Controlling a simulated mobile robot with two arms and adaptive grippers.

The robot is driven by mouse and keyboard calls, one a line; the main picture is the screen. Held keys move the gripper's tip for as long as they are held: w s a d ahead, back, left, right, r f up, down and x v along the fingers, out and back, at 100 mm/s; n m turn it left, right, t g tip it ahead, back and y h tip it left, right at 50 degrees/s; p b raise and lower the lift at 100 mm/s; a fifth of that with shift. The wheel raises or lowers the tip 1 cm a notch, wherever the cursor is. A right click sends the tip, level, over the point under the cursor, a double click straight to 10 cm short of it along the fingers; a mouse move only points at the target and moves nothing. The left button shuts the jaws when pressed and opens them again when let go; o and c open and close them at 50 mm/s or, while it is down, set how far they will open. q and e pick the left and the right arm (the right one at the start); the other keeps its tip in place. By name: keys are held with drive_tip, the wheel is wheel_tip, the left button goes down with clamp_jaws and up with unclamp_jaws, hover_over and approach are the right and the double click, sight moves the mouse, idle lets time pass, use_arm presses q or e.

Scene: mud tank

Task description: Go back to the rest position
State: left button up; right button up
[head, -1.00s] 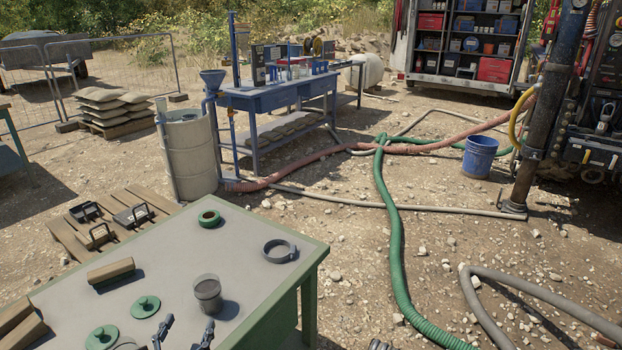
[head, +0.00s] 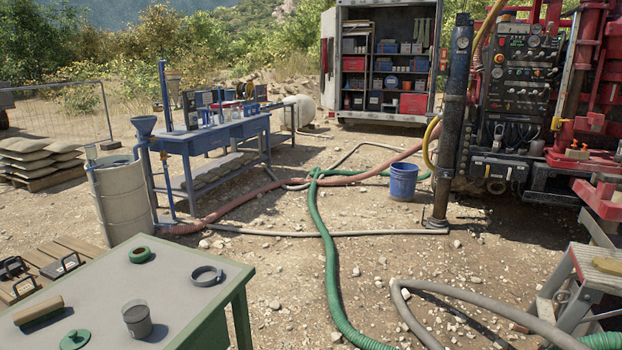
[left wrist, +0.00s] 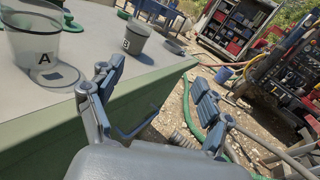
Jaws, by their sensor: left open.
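My left gripper (left wrist: 160,95) shows in the left wrist view with its two fingers wide apart and nothing between them. It is beside the near edge of the green-framed table (head: 185,275). A clear cup marked A (left wrist: 35,45) stands on the table at the left of the wrist view. A grey cup marked B (left wrist: 133,42) stands farther back; a grey cup also stands on the table in the head view (head: 137,318). Neither gripper shows in the head view.
Green hose (head: 325,250) and grey hose (head: 430,285) cross the gravel. A step stand (head: 590,270) is at right.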

use_arm(q)
drive_tip(key=s+f+n+g+y, duration=0.4)
drive_tip(key=s+n+g, duration=0.5)
drive_tip(key=n, duration=1.3)
drive_tip(key=s+d+f+n+g+h, duration=0.2)
drive_tip(key=s+d+n+g+h, duration=0.15)
drive_tip(key=s+d, duration=0.35)
drive_tip(key=s+d+f+n+g+h, duration=0.2)
drive_tip(key=s+d+n+h, duration=0.35)
drive_tip(key=d, duration=0.35)
wheel_tip(320, 180, down, 24)
drive_tip(key=s+m+g+y+p, duration=0.1)
drive_tip(key=s+p, duration=0.1)
drive_tip(key=s+a+f+g+p, duration=0.1)
drive_tip(key=s+a+f+p, duration=0.1)
drive_tip(key=s+f, duration=1.2)
drive_tip(key=shift+s+a+f, duration=0.3)
drive_tip(key=shift+s+a, duration=0.4)
drive_tip(key=shift+s, duration=0.45)
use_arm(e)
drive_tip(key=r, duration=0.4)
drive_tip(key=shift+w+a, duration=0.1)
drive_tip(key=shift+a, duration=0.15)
